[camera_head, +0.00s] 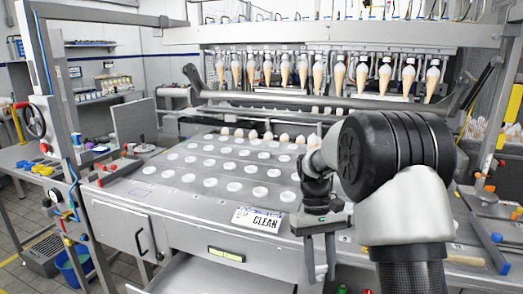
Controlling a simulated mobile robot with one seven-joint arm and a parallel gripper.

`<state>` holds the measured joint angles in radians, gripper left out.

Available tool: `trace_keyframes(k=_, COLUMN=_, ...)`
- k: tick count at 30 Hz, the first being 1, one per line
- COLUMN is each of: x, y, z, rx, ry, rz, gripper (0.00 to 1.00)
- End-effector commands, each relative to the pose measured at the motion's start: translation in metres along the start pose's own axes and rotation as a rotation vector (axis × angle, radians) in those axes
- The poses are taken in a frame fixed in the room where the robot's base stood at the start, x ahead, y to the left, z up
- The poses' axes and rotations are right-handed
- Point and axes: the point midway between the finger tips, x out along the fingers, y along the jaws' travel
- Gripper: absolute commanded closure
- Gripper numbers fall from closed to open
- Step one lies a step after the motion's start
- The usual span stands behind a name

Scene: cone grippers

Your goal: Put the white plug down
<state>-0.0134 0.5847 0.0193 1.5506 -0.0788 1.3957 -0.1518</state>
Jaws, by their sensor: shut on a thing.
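My gripper (321,268) hangs down in front of the machine table's front edge, right of the CLEAN sign. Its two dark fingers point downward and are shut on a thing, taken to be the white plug. The plug itself is too small or too hidden to make out between the fingers. Several round white pieces (233,187) sit in rows on the grey machine table (130,190); I cannot tell whether they are plugs of the same kind. My arm hides the right part of the table.
A CLEAN sign (258,219) is at the table's front edge. An open drawer (215,275) juts out below, left of my gripper. Several cones (284,70) hang from the overhead rack (300,33). A metal bar (300,100) crosses behind the table. A side bench (30,165) stands left.

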Motion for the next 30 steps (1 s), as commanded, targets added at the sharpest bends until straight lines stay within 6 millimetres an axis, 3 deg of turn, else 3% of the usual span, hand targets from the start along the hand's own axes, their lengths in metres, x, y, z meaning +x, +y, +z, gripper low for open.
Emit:
trace_keyframes(k=4, x=-0.019, y=-0.006, z=0.013, rx=0.215, ry=0.002, rz=-0.089, gripper=1.00)
trace_keyframes(k=19, x=-0.064, y=-0.008, z=0.047, rx=0.200, ry=-0.003, rz=-0.079, gripper=1.00)
trace_keyframes(k=26, x=-0.069, y=-0.011, z=0.055, rx=0.198, ry=0.000, rz=-0.079, gripper=1.00)
trace_keyframes(k=30, x=-0.050, y=-0.012, z=0.053, rx=0.197, ry=-0.005, rz=-0.080, gripper=1.00)
